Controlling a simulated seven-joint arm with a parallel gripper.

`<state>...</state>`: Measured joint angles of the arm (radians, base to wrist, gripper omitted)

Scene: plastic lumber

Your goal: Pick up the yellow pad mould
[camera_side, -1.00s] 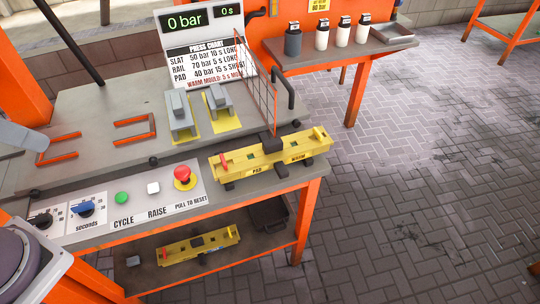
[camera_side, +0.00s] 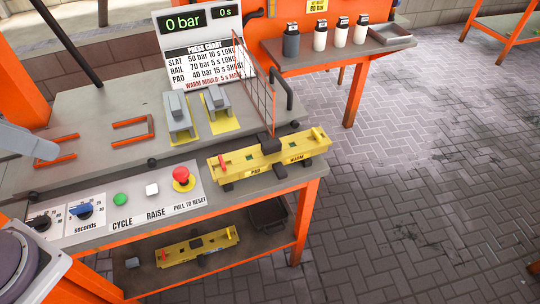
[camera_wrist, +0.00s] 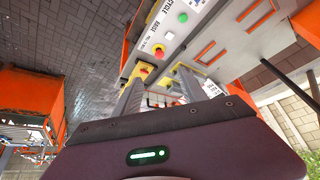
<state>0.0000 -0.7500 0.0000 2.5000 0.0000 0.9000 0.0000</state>
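The yellow pad mould (camera_side: 234,167) lies on the front right of the bench in the side view. It is long, labelled PAD and WARM, with a red lever at its left end and a dark block across its middle. Its red-levered end appears to show in the wrist view (camera_wrist: 146,69), beyond the fingers. My gripper (camera_wrist: 160,92) has two grey fingers standing apart, with nothing seen between them. In the side view, only part of my arm shows at the left edge, well away from the mould; the fingertips cannot be made out there.
A second yellow mould (camera_side: 185,250) lies on the lower shelf. Behind the pad mould stand two grey blocks on yellow plates (camera_side: 222,126) and an orange mesh guard (camera_side: 262,85). The control panel (camera_side: 140,212) with a red stop button (camera_side: 182,175) is left of it.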

